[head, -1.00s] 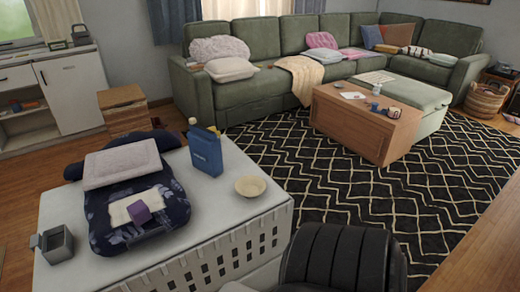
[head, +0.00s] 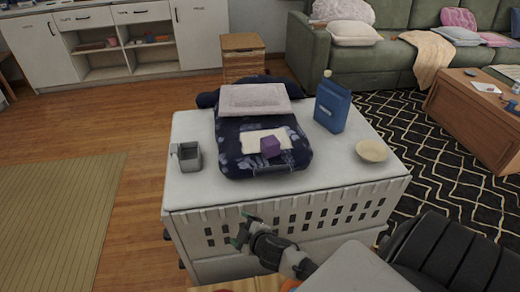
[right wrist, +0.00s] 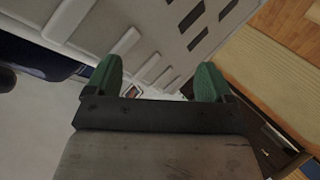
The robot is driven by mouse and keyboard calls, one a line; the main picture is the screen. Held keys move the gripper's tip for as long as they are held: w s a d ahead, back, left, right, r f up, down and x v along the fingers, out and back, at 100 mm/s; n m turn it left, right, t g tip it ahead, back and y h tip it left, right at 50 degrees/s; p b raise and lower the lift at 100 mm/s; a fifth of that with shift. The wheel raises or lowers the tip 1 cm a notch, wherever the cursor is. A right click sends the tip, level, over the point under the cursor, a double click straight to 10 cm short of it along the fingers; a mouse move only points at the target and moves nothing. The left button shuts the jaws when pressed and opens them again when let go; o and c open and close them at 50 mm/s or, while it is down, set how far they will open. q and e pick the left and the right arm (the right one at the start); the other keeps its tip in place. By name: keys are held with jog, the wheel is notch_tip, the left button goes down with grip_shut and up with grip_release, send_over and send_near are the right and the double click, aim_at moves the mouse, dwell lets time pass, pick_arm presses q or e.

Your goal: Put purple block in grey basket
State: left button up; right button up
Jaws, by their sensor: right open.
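The purple block (head: 270,147) rests on a cream cloth on top of a dark blue patterned cushion, on the white crate's top. The small grey basket (head: 188,157) stands on the same top, left of the cushion, its opening facing up. My right gripper (head: 243,228) is in front of the crate's slotted front side, below the top and apart from the block. Its two green fingers are spread with nothing between them in the right wrist view (right wrist: 158,80). My left gripper is not in view.
The white crate (head: 190,206) bears a blue box (head: 331,106) and a cream bowl (head: 372,151) right of the cushion (head: 233,160). A wooden box (head: 243,58) stands behind. Bare floor and a tan mat (head: 60,215) lie to the left.

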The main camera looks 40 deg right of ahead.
jog(key=w+a+r+n+t+y, duration=0.2)
jog(key=w+r+n, duration=0.15)
jog(key=r, duration=0.35)
notch_tip(320, 180, up, 21)
jog(key=n+g+h+b, duration=0.25)
jog(key=n+g, duration=0.85)
jog(key=n, duration=1)
send_over(270, 141)
jog(key=s, duration=0.3)
jog(key=shift+h, duration=0.35)
jog(key=x, duration=0.4)
jog(key=shift+w+a+f, duration=0.15)
jog(key=shift+w+f, duration=0.15)
jog(key=x, duration=0.4)
jog(key=shift+w+a+f, duration=0.1)
jog(key=shift+f, duration=0.25)
jog(key=shift+w+f, duration=0.2)
jog(key=shift+f, duration=0.25)
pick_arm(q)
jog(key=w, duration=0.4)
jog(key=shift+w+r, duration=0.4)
